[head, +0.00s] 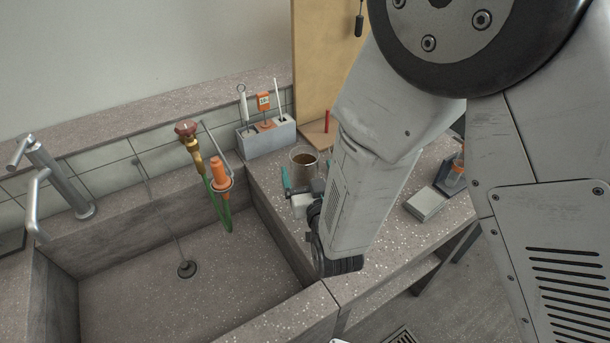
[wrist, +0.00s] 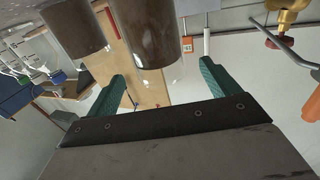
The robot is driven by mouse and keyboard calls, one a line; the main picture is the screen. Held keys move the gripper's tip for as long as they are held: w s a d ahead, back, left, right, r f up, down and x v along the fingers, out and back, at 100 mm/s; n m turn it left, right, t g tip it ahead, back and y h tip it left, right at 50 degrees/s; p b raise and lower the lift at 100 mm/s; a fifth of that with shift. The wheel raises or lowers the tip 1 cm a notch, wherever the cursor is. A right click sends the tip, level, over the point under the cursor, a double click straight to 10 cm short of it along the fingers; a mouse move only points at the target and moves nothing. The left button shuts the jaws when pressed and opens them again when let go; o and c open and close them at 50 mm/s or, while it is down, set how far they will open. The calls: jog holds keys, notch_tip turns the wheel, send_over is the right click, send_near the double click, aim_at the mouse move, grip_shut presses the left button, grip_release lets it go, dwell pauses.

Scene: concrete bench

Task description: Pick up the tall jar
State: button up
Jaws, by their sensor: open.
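A glass jar (head: 303,158) with a round open rim and brownish contents stands on the counter in the head view, just past my gripper (head: 306,174). The wrist view, which looks upside down, shows two brownish cylindrical jars at its top edge. One jar (wrist: 145,30) appears between my open gripper's (wrist: 161,70) teal fingers, seemingly beyond their tips. Another jar (wrist: 72,28) is to its left, outside the fingers. Both are cut off by the frame, so I cannot tell which is taller. My arm hides part of the counter in the head view.
A grey holder (head: 266,138) with upright tools stands behind the jar, by a wooden board (head: 322,60). The sink (head: 150,295) lies left, with a brass fitting (head: 190,140) and orange-handled tool (head: 220,173) at its edge. A small grey box (head: 426,204) sits right of my arm.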

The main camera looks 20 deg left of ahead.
aim_at(301, 150)
jog(key=x, duration=0.6)
jog(key=shift+w+a, duration=0.15)
jog(key=shift+w, duration=0.1)
jog(key=c, duration=1.5)
jog(key=shift+o, duration=0.2)
jog(key=shift+r, duration=0.1)
